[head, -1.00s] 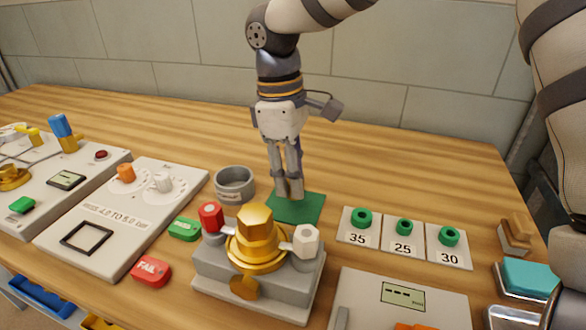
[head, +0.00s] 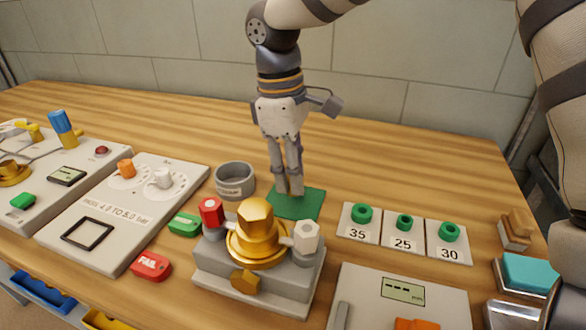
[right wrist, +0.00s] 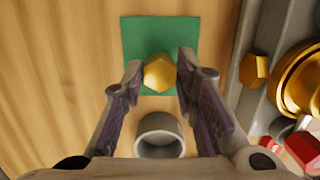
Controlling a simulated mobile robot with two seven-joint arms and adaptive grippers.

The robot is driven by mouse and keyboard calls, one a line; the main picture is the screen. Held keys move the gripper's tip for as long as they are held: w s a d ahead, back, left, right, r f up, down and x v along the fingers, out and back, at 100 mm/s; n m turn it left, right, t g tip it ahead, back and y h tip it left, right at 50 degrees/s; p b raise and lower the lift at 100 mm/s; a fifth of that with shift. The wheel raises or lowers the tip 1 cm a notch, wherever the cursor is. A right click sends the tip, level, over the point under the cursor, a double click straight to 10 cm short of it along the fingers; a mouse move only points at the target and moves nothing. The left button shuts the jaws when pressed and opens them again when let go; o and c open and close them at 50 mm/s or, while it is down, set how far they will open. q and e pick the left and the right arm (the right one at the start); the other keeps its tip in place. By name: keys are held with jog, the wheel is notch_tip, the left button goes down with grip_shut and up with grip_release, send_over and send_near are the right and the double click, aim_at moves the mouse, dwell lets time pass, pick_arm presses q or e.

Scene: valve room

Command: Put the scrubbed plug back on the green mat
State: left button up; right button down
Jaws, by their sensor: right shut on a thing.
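My right gripper (head: 292,192) points straight down over the green mat (head: 312,206) in the head view. In the right wrist view its fingers (right wrist: 159,75) are shut on a gold hexagonal plug (right wrist: 158,74). The plug lies over the front part of the green mat (right wrist: 160,32) in that view. I cannot tell whether the plug touches the mat or hangs just above it. In the head view the fingers hide the plug. My left gripper is not in view.
A grey round cup (head: 235,181) stands just left of the mat. The grey valve block (head: 260,285) with its gold valve (head: 256,235) stands close in front. Numbered tiles with green rings (head: 403,236) lie to the right. Bare wood lies behind the mat.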

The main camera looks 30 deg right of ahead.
jog(key=shift+f, duration=1)
dwell(1.0)
jog(key=c, duration=1.2)
grip_release()
jog(key=shift+r, duration=4)
